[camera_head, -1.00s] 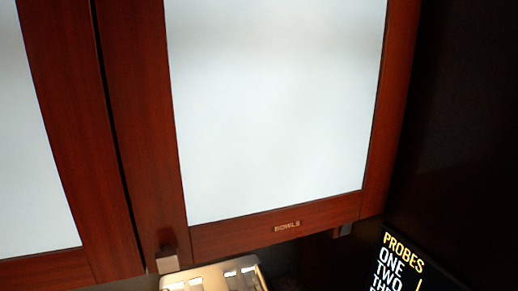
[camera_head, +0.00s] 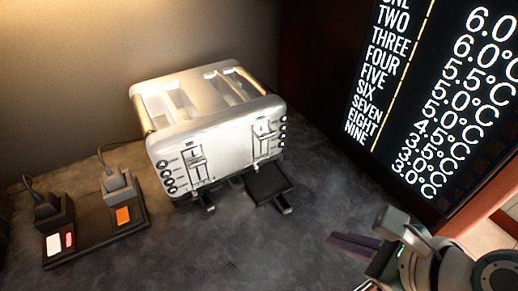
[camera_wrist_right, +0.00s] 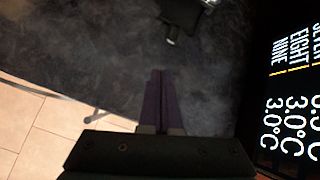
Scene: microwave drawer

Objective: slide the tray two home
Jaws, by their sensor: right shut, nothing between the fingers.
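A silver toaster (camera_head: 215,145) stands on the dark counter. A dark flat tray (camera_head: 268,181) sticks out from under its right front, with a small handle at its front end. A second, smaller tray handle (camera_head: 208,202) shows under the left part of the toaster, close to its front. I cannot read any label saying which is tray two. My right gripper (camera_head: 336,239) is shut and empty, to the right of and nearer than the pulled-out tray, apart from it. In the right wrist view its purple fingers (camera_wrist_right: 159,75) point towards a tray handle (camera_wrist_right: 168,40). My left gripper is out of view.
A dark display board (camera_head: 430,90) listing probe temperatures stands at the right. The counter (camera_head: 255,245) in front of the toaster is clear. Floor tiles (camera_wrist_right: 35,110) show past its edge.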

